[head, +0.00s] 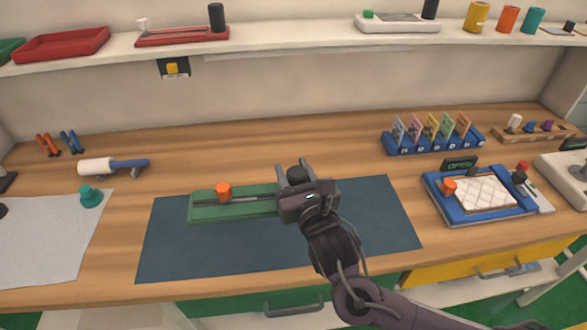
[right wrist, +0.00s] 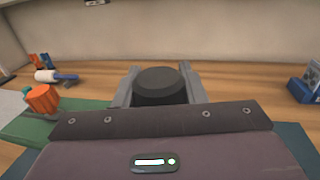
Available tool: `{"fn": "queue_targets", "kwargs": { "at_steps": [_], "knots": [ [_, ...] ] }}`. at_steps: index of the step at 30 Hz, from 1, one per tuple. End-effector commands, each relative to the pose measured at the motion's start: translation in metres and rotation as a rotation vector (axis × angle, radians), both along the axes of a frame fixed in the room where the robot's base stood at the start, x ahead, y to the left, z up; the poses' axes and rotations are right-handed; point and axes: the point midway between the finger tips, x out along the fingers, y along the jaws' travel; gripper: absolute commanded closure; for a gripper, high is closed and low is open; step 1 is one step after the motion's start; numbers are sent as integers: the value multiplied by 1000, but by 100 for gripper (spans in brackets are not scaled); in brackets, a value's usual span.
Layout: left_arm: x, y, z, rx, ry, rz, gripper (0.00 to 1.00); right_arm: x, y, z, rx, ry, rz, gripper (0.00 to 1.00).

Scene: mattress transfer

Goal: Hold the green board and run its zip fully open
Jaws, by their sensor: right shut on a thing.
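The green board (head: 262,208) lies on a dark blue mat (head: 170,245) at the middle of the table. An orange ribbed knob (head: 223,191) stands on its slotted track near the left end. My right gripper (head: 296,176) is over the board's right end and shut on a black round knob (head: 297,173), which hides that end. In the right wrist view the black knob (right wrist: 161,86) sits between both fingers. The orange knob (right wrist: 42,98) and part of the green board (right wrist: 70,119) show to the left. My left gripper is not in view.
A blue tray with a quilted white pad (head: 487,195) and a blue card rack (head: 433,140) stand at the right. The mat around the board is clear.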

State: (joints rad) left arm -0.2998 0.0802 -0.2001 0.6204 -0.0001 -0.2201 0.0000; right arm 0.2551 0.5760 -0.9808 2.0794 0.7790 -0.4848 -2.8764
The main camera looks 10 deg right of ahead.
Motion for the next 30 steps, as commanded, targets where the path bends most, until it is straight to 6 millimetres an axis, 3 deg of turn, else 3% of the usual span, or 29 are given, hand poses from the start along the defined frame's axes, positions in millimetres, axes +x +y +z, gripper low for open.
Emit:
{"fn": "queue_targets", "kwargs": {
  "at_steps": [30],
  "knots": [
    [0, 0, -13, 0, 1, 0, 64, 0, 0, -30, 4, -2, 0, 100]
  ]
}}
